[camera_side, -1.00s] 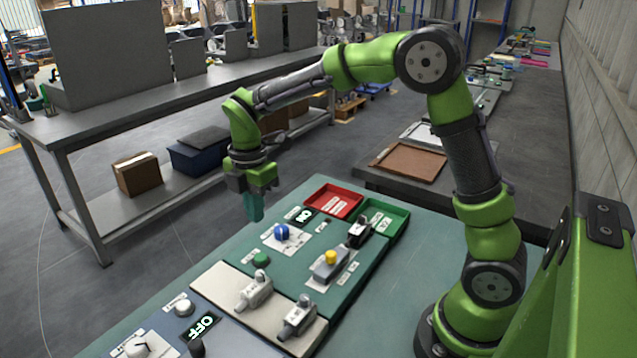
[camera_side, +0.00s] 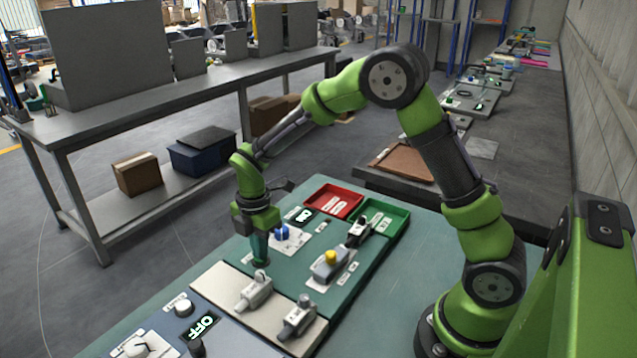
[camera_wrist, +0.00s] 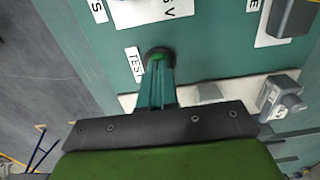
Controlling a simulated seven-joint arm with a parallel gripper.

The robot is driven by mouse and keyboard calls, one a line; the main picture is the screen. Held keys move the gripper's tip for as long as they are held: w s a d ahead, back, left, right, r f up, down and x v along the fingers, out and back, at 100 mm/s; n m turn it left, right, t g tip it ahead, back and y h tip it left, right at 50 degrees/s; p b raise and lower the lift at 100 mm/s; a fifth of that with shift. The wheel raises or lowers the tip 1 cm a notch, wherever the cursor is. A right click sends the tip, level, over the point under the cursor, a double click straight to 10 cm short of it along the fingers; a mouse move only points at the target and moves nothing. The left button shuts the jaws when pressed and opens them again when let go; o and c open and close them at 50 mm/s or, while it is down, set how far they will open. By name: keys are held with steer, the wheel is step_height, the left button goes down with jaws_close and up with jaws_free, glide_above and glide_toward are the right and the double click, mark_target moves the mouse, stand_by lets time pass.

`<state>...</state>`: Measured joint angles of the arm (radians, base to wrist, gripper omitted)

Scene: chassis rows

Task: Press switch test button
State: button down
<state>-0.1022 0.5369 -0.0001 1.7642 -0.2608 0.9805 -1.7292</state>
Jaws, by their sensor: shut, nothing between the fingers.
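My gripper (camera_side: 261,262) points straight down at the button's place on the teal panel (camera_side: 340,290). It is shut and empty. In the wrist view my gripper (camera_wrist: 158,72) overlaps the near side of the button; I cannot tell for certain whether the tips touch it or hover just above. A small dark display (camera_side: 304,215) shows a bright symbol on the panel.
A blue knob (camera_side: 282,233) stands close behind my gripper. A yellow button on a grey box (camera_side: 330,262) and grey toggle parts (camera_side: 255,290) are nearby. Red (camera_side: 335,201) and green (camera_side: 385,215) trays lie at the far end. An "OFF" display (camera_side: 201,326) is in front.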

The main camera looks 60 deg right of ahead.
steer(key=shift+s+f, duration=0.15)
steer(key=shift+f, duration=1)
step_height(320, 180, up, 15)
steer(key=shift+w, duration=0.35)
